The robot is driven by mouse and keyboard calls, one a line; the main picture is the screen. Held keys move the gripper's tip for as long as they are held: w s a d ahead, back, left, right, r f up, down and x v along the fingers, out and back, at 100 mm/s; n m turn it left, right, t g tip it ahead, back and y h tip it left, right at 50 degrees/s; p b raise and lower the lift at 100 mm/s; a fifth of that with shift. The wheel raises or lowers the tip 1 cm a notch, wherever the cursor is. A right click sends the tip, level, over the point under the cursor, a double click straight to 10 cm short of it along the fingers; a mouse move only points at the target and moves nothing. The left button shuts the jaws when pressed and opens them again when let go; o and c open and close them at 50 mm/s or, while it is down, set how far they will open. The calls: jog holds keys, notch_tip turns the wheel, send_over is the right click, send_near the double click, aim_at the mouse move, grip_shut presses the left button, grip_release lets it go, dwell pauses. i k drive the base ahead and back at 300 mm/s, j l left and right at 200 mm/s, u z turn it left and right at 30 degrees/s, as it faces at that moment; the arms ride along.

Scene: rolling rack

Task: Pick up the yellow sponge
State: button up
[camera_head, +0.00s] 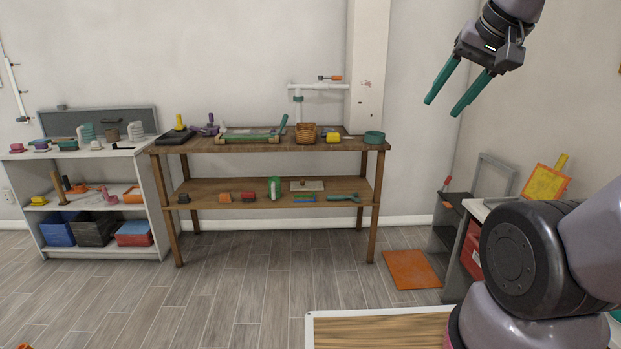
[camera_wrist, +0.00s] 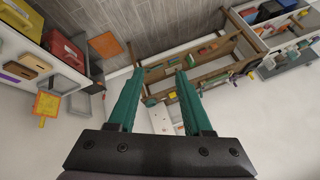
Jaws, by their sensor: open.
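A small yellow block (camera_head: 333,138) sits on the top of the wooden rack, between a brown ribbed pot and a teal ring. Another small yellow piece (camera_head: 39,201) lies on the middle shelf of the white unit at the left. Both are too small to tell which is the sponge. My gripper (camera_head: 442,107) is raised high at the upper right of the head view, open and empty, well apart from both. In the wrist view its teal fingers (camera_wrist: 160,73) stand apart with nothing between them; the rack shows beyond, rotated.
The wooden rack (camera_head: 215,146) holds several items on two levels. A white shelf unit (camera_head: 160,205) stands left of it. A vertical white post and pipe (camera_head: 320,86) rise behind the rack. An orange mat (camera_head: 412,269) lies on the floor; the floor before the rack is clear.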

aim_at(331, 137)
jog(key=i, duration=1.05)
jog(key=i+u, duration=0.1)
jog(key=i, duration=0.95)
jog(key=i+l+u, duration=0.25)
jog(key=i, duration=0.3)
jog(key=i+l+u, duration=0.25)
jog(key=i, duration=0.25)
jog(key=j, duration=0.05)
